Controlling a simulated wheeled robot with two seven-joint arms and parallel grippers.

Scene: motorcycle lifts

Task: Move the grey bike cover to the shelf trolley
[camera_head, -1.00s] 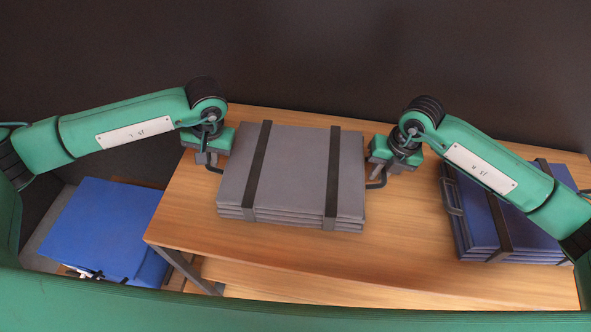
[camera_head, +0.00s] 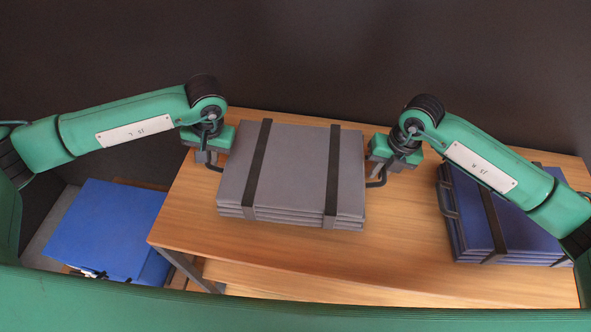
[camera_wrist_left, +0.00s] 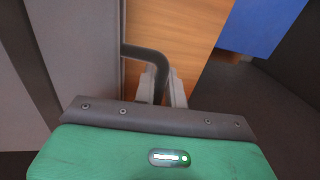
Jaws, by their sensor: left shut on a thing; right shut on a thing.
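The grey bike cover (camera_head: 295,165) is a flat folded stack with two dark straps and a dark handle at each side, above the wooden table. My left gripper (camera_head: 209,163) is shut on its left handle, which also shows between the fingers (camera_wrist_left: 162,88) in the left wrist view. My right gripper (camera_head: 379,176) is shut on its right handle. The cover looks level. I cannot tell for sure whether a small gap lies under it. I cannot make out a shelf trolley for certain.
A blue strapped stack (camera_head: 470,215) lies on the table's right, partly behind my right arm. The wooden table (camera_head: 400,250) has bare room in front and a lower board. A blue flat thing (camera_head: 105,230) lies lower at left. A dark wall stands behind.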

